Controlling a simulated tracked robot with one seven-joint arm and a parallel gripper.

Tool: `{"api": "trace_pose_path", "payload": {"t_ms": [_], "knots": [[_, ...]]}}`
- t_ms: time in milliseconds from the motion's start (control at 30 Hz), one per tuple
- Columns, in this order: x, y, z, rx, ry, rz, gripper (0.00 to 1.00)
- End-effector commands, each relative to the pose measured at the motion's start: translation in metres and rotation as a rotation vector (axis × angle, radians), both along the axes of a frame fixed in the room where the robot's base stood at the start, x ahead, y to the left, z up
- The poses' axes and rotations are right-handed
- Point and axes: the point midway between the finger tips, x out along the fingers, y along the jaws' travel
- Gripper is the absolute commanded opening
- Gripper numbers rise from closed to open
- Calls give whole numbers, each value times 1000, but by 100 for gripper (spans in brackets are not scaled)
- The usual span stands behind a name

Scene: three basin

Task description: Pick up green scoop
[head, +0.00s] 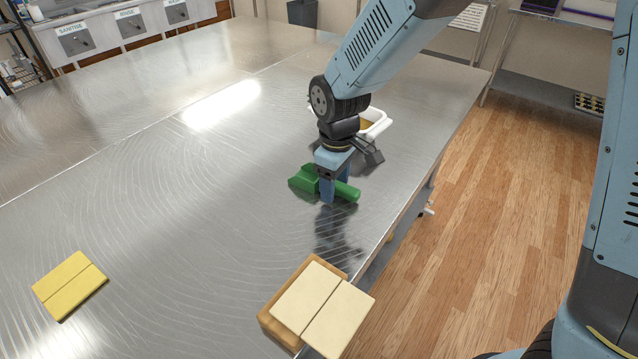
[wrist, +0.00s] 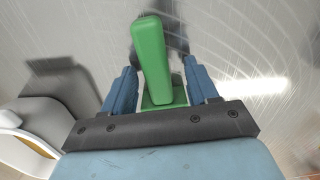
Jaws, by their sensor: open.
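The green scoop (head: 307,180) lies on the steel table in the head view, its handle pointing to the right. My gripper (head: 334,196) is over it with the fingers pointing down, one in front of the handle and one behind. In the wrist view the green scoop (wrist: 152,60) runs between the two blue fingers of my gripper (wrist: 163,90). A gap shows on each side of the scoop, so the gripper is open around it. Part of the scoop is hidden behind the near finger in the head view and by the gripper body in the wrist view.
A white container (head: 376,124) with something yellowish inside stands just behind my gripper. A wooden board (head: 268,317) with pale slabs (head: 325,305) sits at the near table edge. A yellow block pair (head: 70,285) lies at the left. The table between them is clear.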

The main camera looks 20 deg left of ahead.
Motion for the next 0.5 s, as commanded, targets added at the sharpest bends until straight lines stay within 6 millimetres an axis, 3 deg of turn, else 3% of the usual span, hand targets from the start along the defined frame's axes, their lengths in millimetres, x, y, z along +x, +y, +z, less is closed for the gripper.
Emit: {"api": "trace_pose_path", "payload": {"t_ms": [300, 500], "knots": [[0, 0, -6, 2, -1, 0, 58], [0, 0, -6, 2, -1, 0, 40]]}}
